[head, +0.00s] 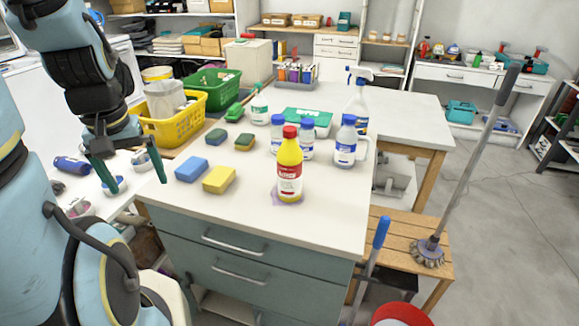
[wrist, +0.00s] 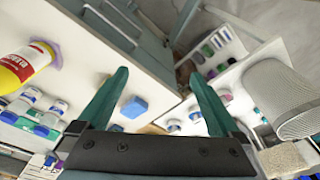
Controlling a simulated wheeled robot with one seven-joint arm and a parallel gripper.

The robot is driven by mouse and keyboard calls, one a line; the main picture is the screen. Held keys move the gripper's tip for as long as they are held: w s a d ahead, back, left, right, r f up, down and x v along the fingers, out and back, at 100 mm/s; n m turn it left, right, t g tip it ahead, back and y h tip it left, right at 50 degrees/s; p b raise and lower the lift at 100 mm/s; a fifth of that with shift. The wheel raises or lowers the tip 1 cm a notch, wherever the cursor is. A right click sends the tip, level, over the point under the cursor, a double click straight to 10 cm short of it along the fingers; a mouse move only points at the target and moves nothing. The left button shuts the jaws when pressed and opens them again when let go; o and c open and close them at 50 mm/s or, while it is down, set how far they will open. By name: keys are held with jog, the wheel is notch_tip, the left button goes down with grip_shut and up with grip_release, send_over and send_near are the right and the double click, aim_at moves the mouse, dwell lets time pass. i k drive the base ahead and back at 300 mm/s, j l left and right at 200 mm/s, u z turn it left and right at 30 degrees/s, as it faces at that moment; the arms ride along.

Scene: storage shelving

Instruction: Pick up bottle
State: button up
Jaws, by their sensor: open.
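A yellow bottle with a red cap and a red-and-white label (head: 290,170) stands upright near the front of the white counter (head: 240,218). Its lower part also shows at the left edge of the wrist view (wrist: 18,68), cut off by the frame. White bottles with blue caps stand behind it, one with a handle (head: 346,145). A spray bottle (head: 361,105) stands farther back. My gripper (head: 130,172) is open and empty, pointing down by the counter's left edge, well left of the yellow bottle. Its two green fingers are spread in the wrist view (wrist: 158,75).
A blue sponge (head: 191,169) and a yellow sponge (head: 219,179) lie between my gripper and the yellow bottle. A yellow basket (head: 172,131) and green basket (head: 213,90) stand behind. The counter's front right is clear. A long-handled brush (head: 430,250) leans at right.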

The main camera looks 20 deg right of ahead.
aim_at(290, 154)
jog(key=u, duration=0.5)
jog(key=k+l+u, duration=0.25)
jog(key=u, duration=0.2)
jog(key=k+l+u, duration=0.1)
jog(key=k+u, duration=0.65)
jog(key=k, duration=0.75)
